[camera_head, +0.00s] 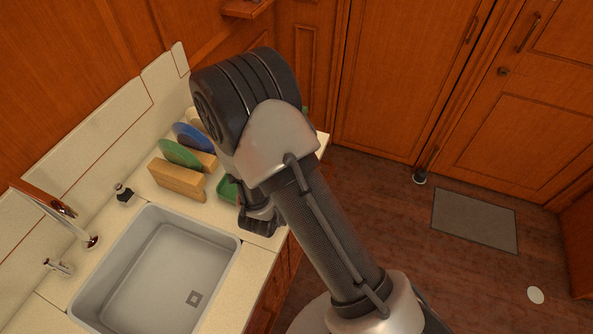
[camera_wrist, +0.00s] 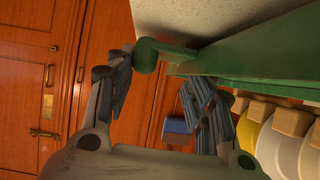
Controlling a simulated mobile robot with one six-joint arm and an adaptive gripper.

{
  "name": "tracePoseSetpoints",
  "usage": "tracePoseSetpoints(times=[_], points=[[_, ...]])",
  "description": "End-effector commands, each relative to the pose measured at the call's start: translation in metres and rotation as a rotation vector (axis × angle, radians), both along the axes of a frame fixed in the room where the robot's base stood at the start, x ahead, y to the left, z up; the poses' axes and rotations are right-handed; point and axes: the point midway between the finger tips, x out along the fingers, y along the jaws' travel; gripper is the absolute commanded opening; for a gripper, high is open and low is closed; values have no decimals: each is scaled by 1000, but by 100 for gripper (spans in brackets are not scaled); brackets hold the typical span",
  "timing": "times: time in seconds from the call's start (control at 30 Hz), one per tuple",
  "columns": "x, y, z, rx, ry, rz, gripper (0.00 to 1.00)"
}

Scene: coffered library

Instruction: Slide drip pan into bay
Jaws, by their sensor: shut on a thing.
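The green drip pan (camera_head: 228,190) lies on the counter beside the wooden dish rack, partly hidden by my arm. In the wrist view the pan (camera_wrist: 250,48) runs along the upper right, and its rounded grip (camera_wrist: 147,56) reaches between my fingers. My gripper (camera_wrist: 157,80) is shut on the pan at this end; the exact finger contact is partly hidden. In the head view my gripper (camera_head: 258,220) is low at the counter's front edge, mostly behind my arm. The dish rack (camera_head: 178,181) holds upright plates. I cannot make out the bay clearly in either view.
A grey sink (camera_head: 155,265) is set into the counter left of my arm. A green plate (camera_head: 180,153) and a blue plate (camera_head: 193,137) stand in the rack. Wooden cabinets (camera_head: 385,80) line the back. The floor at right is mostly clear, with a grey mat (camera_head: 474,220).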

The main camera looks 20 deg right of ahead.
Motion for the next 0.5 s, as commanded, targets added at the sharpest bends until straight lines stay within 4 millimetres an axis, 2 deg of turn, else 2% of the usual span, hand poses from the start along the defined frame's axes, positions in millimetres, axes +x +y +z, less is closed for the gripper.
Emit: tracePoseSetpoints(times=[0.5], points=[[0, 0, -6, 0, -1, 0, 13]])
